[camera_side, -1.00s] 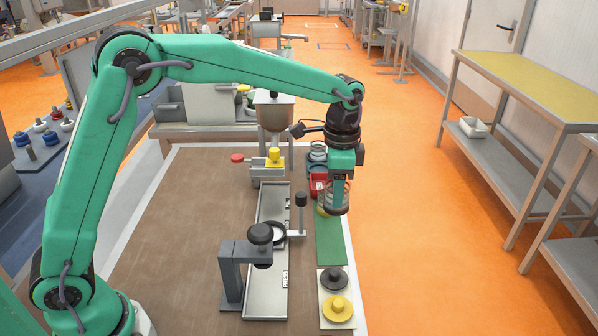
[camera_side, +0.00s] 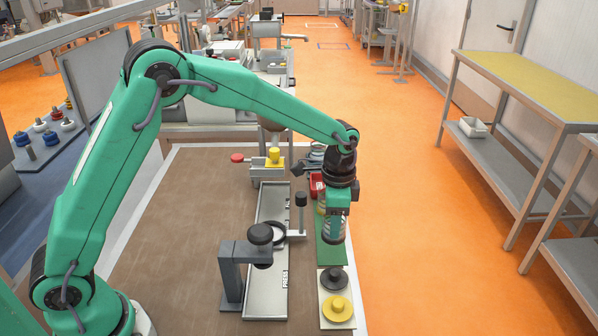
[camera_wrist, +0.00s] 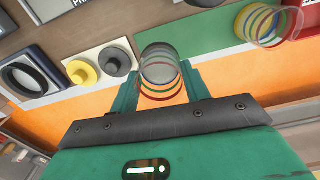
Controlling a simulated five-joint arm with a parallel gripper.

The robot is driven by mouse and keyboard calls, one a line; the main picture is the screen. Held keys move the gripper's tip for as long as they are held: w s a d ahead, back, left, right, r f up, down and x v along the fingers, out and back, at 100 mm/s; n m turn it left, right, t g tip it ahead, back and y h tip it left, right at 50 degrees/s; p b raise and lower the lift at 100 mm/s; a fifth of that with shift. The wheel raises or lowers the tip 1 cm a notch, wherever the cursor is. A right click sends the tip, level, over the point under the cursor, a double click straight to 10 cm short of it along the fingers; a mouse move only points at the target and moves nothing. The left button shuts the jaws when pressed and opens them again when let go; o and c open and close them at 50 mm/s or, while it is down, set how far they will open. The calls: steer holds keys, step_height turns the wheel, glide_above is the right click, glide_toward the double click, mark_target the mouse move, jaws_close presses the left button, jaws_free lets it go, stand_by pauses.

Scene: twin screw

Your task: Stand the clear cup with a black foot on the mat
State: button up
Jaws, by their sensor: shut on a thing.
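My gripper (camera_side: 334,238) is shut on a clear cup (camera_wrist: 160,72), which sits between the two green fingers in the wrist view. Coloured bands show through its wall, and its inside looks grey. The foot's colour is hard to make out. The green mat (camera_side: 330,256) lies under and around the gripper in the side view; a strip of it (camera_wrist: 205,52) shows behind the cup in the wrist view. Whether the cup touches the mat is hidden by the fingers.
A pale plate (camera_side: 324,318) nearer the camera carries a black knob (camera_side: 333,279) and a yellow knob (camera_side: 337,308). Another clear cup with a yellow foot (camera_wrist: 257,24) stands near a red block (camera_wrist: 294,27). A metal tray (camera_side: 262,290) with a clamp post (camera_side: 232,275) lies to the left.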

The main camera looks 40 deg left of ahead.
steer(key=shift+f, duration=2.2)
steer(key=shift+f, duration=0.5)
stand_by(0.5)
stand_by(0.4)
steer(key=o, duration=1.7)
steer(key=shift+r, duration=0.2)
steer(key=shift+r, duration=3.3)
steer(key=shift+r, duration=0.1)
